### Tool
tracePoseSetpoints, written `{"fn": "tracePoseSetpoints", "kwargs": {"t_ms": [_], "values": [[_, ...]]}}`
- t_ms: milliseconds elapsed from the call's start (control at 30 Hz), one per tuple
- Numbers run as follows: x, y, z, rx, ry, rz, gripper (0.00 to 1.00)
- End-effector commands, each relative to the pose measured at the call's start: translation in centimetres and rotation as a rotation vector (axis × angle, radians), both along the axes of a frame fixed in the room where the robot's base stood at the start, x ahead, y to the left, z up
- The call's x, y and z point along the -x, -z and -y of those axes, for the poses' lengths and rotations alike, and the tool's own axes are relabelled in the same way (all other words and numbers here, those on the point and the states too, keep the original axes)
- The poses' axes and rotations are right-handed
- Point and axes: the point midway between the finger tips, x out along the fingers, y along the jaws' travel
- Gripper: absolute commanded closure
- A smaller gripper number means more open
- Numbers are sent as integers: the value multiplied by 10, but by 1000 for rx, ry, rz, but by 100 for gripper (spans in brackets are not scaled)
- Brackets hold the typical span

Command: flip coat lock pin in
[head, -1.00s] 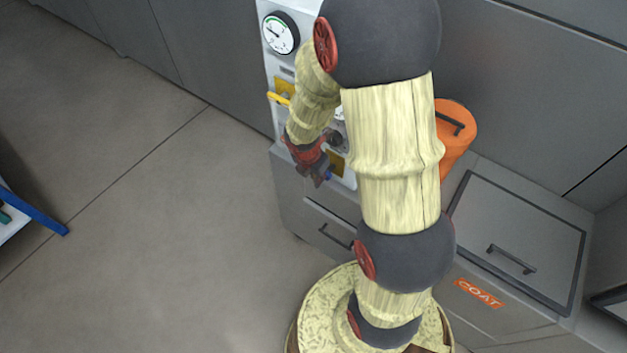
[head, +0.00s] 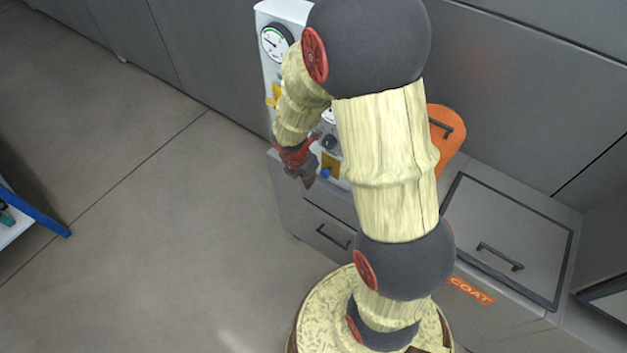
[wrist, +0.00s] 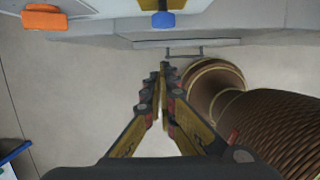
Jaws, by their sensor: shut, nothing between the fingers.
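A white panel (head: 285,12) stands against the back wall, partly hidden by my arm. Low on it is a yellow plate (head: 331,160) with a small blue knob (head: 326,172). The wrist view also shows the blue knob (wrist: 163,19) at the top edge, under the yellow plate (wrist: 150,4). I cannot tell for sure which part is the coat lock pin. My gripper (head: 308,184) is just left of and below the blue knob in the head view, apart from it. In the wrist view its fingers (wrist: 165,66) are together and empty.
A gauge (head: 276,42) is at the panel's top. A grey lidded box (head: 530,235) with an orange COAT label (head: 472,290) and an orange container (head: 447,135) stand right of my arm. An orange block (wrist: 44,17) shows at upper left in the wrist view.

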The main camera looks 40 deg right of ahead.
Motion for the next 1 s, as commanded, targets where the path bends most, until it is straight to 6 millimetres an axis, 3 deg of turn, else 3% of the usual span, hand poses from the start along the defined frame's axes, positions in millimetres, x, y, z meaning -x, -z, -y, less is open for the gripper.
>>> {"fn": "tracePoseSetpoints", "kwargs": {"t_ms": [100,300,1000], "values": [[2,-27,-6,0,-1,1,100],[5,-50,-12,-1,0,-1,100],[6,-56,-14,-1,0,-2,100]]}}
